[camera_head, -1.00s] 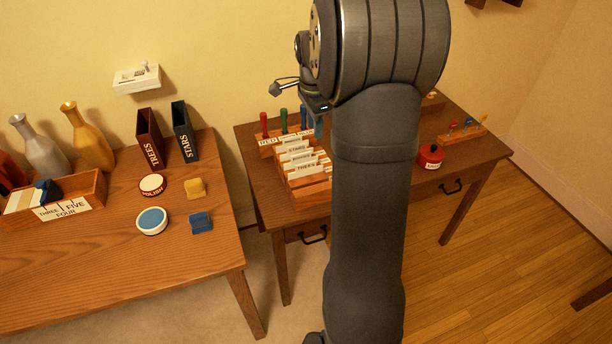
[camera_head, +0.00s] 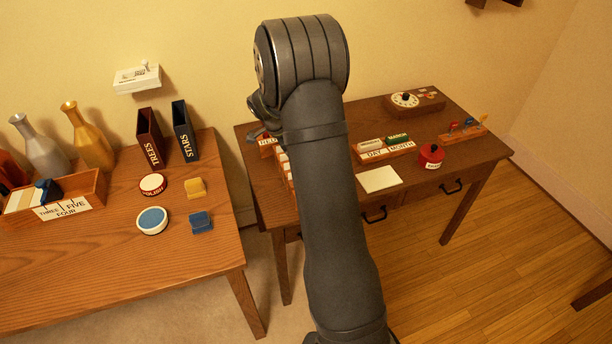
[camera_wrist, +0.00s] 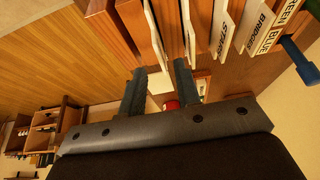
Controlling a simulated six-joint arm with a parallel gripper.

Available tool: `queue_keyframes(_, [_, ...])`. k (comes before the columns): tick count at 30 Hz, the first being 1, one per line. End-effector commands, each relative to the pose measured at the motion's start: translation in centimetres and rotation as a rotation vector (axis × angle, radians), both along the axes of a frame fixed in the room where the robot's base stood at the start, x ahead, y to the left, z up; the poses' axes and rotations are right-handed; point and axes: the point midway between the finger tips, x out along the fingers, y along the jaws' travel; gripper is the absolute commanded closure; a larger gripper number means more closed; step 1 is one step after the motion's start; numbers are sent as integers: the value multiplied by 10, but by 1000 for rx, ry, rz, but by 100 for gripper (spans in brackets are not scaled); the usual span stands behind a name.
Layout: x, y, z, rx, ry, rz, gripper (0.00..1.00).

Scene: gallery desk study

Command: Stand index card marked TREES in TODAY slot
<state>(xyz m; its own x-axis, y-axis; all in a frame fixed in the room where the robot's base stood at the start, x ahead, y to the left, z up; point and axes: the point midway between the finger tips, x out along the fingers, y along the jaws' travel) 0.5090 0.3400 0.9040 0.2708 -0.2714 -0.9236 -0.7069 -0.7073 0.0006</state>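The wooden card rack (camera_head: 290,182) stands on the right desk, mostly hidden behind my arm. In the wrist view, its wooden steps (camera_wrist: 135,20) and several upright white cards show at the top. One reads STARS (camera_wrist: 221,36) and another BRIDGES (camera_wrist: 254,30). Two pale cards (camera_wrist: 188,30) further left show no readable word, so I cannot tell which is TREES. No TODAY label is readable. My gripper (camera_wrist: 160,76) is open, its fingers apart near the rack's left part, with no card visibly held. In the head view the gripper is hidden by the arm.
A GREEN BLUE label (camera_wrist: 280,25) and a blue-handled tool (camera_wrist: 298,60) stand beyond the cards. The right desk also holds a white pad (camera_head: 380,179), DAY/MONTH holder (camera_head: 385,152), red pot (camera_head: 431,156) and dial box (camera_head: 415,104). TREES (camera_head: 149,140) and STARS (camera_head: 184,132) boxes stand on the left table.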

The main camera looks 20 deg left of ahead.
Motion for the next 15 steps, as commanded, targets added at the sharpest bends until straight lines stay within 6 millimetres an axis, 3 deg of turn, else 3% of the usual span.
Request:
queue_keyframes(3, [4,-4,-13,-1,1,0,70])
queue_keyframes(10, [7,-8,-24,0,1,-1,70])
queue_keyframes(15, [15,-17,-45,-1,2,-2,70])
